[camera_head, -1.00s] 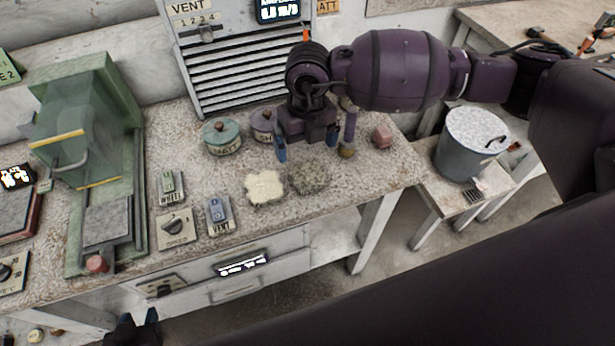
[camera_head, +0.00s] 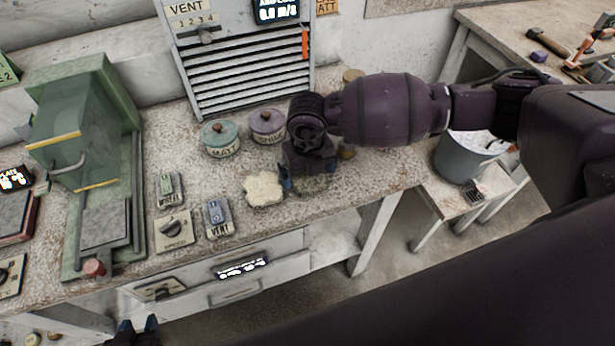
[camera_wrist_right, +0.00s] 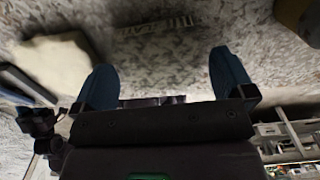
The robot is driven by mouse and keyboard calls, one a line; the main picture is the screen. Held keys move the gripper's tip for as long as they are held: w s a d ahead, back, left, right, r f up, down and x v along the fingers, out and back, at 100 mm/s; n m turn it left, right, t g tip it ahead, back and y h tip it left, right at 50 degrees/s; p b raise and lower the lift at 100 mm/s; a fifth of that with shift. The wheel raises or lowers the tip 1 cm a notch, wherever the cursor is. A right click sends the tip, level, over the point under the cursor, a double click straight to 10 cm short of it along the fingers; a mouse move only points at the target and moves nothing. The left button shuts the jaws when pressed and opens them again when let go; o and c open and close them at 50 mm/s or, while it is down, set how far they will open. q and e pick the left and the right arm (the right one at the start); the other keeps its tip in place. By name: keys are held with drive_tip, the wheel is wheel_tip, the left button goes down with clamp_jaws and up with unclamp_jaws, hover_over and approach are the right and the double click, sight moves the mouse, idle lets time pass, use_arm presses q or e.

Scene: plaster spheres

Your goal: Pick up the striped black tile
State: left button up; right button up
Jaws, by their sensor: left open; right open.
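I cannot make out a striped black tile for certain. A speckled grey patch (camera_head: 311,184) on the worktop is mostly hidden under my right gripper (camera_head: 309,176). In the right wrist view my right gripper (camera_wrist_right: 165,82) is open, its blue fingers apart over a speckled surface. Faint lettering with dark stripes (camera_wrist_right: 160,28) shows there beyond the fingertips. A dark strip (camera_wrist_right: 152,101) lies between the finger bases; I cannot tell if it is mine. My left gripper (camera_head: 133,330) is open at the bottom edge, in front of the bench and away from the worktop items.
A cream slab (camera_head: 264,190) lies just left of my right gripper. Teal (camera_head: 221,138) and purple (camera_head: 267,126) lidded pots stand behind. VENT (camera_head: 218,217) and WHEEL (camera_head: 170,188) switches and a green machine (camera_head: 90,130) are further left. A grey bin (camera_head: 462,158) stands right.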

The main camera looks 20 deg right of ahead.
sight(307, 176)
drive_tip(key=shift+f, duration=0.65)
drive_tip(key=shift+c, duration=0.2)
drive_tip(key=shift+r, duration=0.1)
drive_tip(key=c, duration=1.1)
drive_tip(key=shift+o, duration=0.2)
wheel_tip(307, 176, up, 20)
drive_tip(key=p, duration=0.1)
